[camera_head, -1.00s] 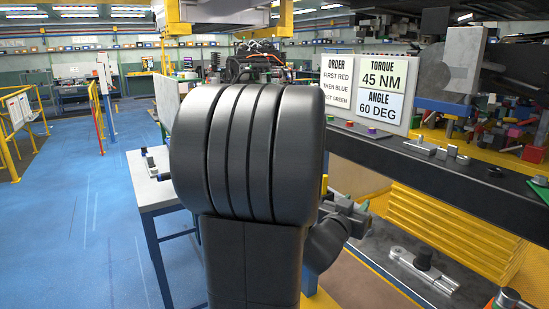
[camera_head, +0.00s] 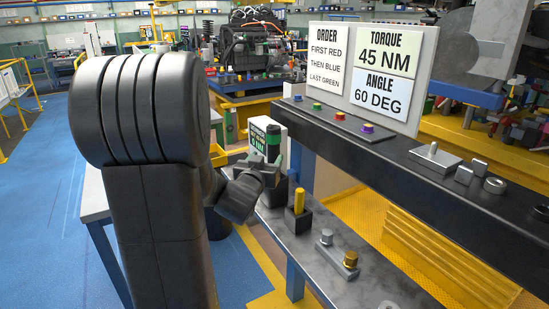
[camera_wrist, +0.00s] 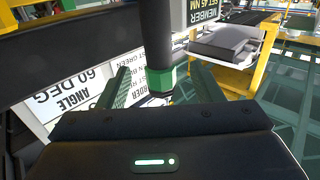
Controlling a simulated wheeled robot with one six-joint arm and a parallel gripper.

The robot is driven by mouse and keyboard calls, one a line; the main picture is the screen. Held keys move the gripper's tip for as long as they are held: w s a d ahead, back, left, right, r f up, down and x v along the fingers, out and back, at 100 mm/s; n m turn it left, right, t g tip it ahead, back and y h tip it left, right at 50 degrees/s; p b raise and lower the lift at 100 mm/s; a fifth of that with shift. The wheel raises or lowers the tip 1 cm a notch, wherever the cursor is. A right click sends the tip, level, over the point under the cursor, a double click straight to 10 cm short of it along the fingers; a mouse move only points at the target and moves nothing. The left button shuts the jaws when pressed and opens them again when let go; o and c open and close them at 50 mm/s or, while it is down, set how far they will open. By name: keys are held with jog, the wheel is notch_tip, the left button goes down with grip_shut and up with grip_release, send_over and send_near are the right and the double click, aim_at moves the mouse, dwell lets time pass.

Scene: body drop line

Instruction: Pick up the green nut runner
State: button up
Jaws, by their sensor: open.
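The green nut runner (camera_head: 273,136) is a dark upright cylinder with a green band, standing at the far end of the grey shelf. My gripper (camera_head: 262,168) is right by it, with the lower part of the runner partly hidden. In the wrist view, the runner (camera_wrist: 160,78) stands between the two fingers of my gripper (camera_wrist: 160,70). The fingers are apart, with a gap visible on each side of the green band. Its lower end is hard to make out there.
A yellow tool (camera_head: 299,201) stands in a black holder (camera_head: 298,220) nearer on the shelf. Blue floor (camera_head: 45,200) is open at left.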

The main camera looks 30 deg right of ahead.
aim_at(272, 148)
jog(key=x, duration=0.2)
jog(key=shift+w+d, duration=0.25)
jog(key=shift+w, duration=0.05)
jog(key=shift+w+d+r+p, duration=0.2)
jog(key=shift+w+d+p, duration=0.1)
jog(key=shift+p, duration=0.2)
jog(key=shift+p+x, duration=0.75)
jog(key=shift+x, duration=1.45)
jog(key=shift+s+r, duration=0.1)
jog(key=c, duration=1.2)
jog(key=shift+d+r, duration=0.1)
grip_shut()
